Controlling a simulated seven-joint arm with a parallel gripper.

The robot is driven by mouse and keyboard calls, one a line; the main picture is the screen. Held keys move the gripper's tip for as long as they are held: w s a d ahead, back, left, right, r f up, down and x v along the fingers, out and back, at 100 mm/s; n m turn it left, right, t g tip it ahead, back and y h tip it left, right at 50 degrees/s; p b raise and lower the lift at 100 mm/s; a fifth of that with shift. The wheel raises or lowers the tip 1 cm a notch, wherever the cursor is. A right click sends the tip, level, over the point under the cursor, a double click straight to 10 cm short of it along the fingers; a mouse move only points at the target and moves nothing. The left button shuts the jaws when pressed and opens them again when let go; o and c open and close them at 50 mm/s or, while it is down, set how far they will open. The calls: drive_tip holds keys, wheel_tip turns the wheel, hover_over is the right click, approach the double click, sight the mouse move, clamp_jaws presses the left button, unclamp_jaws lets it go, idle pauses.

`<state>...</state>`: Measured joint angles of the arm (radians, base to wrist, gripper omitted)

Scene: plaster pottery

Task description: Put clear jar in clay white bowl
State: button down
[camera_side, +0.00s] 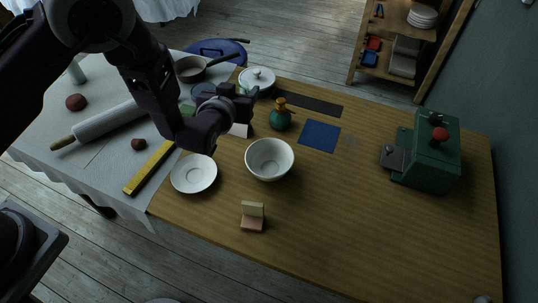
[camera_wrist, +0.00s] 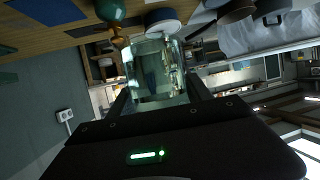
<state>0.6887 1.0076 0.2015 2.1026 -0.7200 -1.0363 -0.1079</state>
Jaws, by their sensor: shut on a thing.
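In the wrist view my gripper (camera_wrist: 158,88) is shut on the clear jar (camera_wrist: 152,70), a see-through glass cylinder between the two fingers. In the side view I cannot make the jar out clearly against the dark gripper. The clay white bowl (camera_side: 270,158) stands upright on the table, in front and to the right of my gripper. Its inside looks empty.
A white saucer (camera_side: 194,174) lies left of the bowl. A green vase (camera_side: 281,115) stands just behind it. A small two-part block (camera_side: 252,216) sits in front. A green machine (camera_side: 430,155) stands right. The table's middle is clear.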

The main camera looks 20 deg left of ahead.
drive_tip(key=s+d+m+h, duration=0.25)
drive_tip(key=s+d, duration=0.25)
drive_tip(key=d, duration=0.5)
wheel_tip(320, 180, down, 9)
drive_tip(key=shift+a+f, duration=0.1)
drive_tip(key=shift+f, duration=0.05)
drive_tip(key=shift+f, duration=0.35)
drive_tip(key=shift+c, duration=2.3)
unclamp_jaws()
